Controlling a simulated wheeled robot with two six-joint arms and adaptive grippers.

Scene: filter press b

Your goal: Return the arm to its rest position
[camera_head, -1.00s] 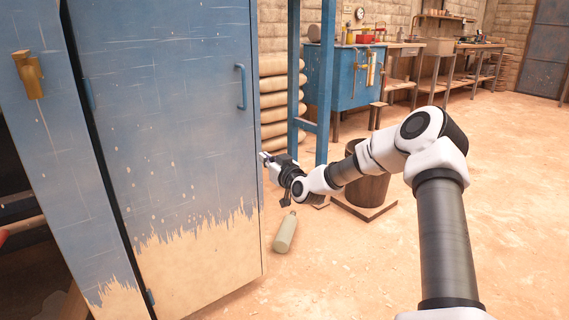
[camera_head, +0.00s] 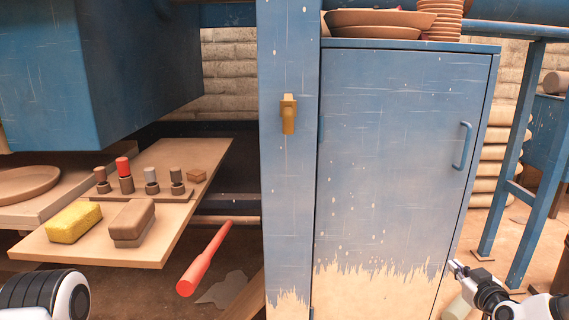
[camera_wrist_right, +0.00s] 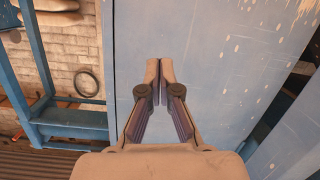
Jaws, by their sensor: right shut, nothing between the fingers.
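My right gripper (camera_head: 456,268) is at the lower right of the head view, beside the lower right edge of the blue cabinet door (camera_head: 395,170). In the right wrist view its two fingers (camera_wrist_right: 160,68) are together with nothing between them, and the blue door panel (camera_wrist_right: 205,45) is behind them. I cannot tell whether the fingertips touch the door. Part of my left arm (camera_head: 45,295) shows at the lower left of the head view; its gripper is out of view.
A shelf board (camera_head: 100,247) at left holds a yellow sponge (camera_head: 73,220), a brown block (camera_head: 132,222) and several small stampers. A red-handled tool (camera_head: 205,258) leans below. A pale bottle (camera_head: 457,308) lies by the cabinet. Bowls (camera_head: 380,18) stand on top.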

